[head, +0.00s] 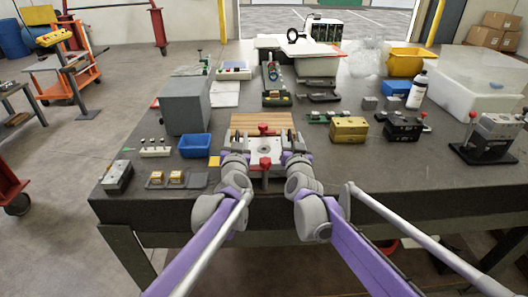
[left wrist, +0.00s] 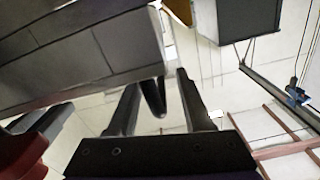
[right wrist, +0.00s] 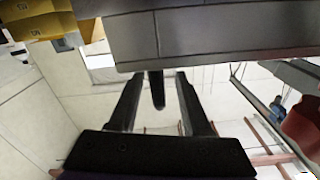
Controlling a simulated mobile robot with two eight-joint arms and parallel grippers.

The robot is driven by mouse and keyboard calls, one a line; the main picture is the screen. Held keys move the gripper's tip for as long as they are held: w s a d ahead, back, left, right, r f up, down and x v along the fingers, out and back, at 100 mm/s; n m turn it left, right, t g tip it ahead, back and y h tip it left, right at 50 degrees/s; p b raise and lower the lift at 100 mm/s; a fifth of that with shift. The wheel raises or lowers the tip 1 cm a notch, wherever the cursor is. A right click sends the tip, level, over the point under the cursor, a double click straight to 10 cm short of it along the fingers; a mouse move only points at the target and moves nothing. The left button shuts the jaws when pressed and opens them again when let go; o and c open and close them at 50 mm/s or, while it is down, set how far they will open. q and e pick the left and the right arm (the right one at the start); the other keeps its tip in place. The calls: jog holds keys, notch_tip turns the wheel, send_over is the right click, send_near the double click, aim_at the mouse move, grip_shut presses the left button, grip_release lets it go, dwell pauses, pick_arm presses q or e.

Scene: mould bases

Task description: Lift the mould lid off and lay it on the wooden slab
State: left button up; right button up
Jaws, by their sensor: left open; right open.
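The mould lid (head: 282,147) is a pale grey plate with a dark round centre, lying flat on the mould near the table's front edge. Red knobs (head: 265,162) stand at its front and back. The wooden slab (head: 243,120) shows just behind it, partly hidden. My left gripper (head: 237,141) is at the mould's left side and my right gripper (head: 292,141) at its right side. In the left wrist view, the open fingers (left wrist: 157,84) have a dark peg (left wrist: 152,98) between them. In the right wrist view, the open fingers (right wrist: 157,78) also straddle a peg (right wrist: 157,92). Finger contact is unclear.
A blue bin (head: 195,146) and a grey block (head: 187,105) stand to the left. A yellow block (head: 348,129) and a black block (head: 402,130) stand to the right. The front edge of the table (head: 400,190) is clear at right.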

pick_arm(q)
jog(key=shift+c, duration=0.2)
pick_arm(e)
jog(key=shift+c, duration=0.2)
pick_arm(q)
jog(key=c, duration=0.7)
pick_arm(e)
grip_shut()
pick_arm(q)
grip_shut()
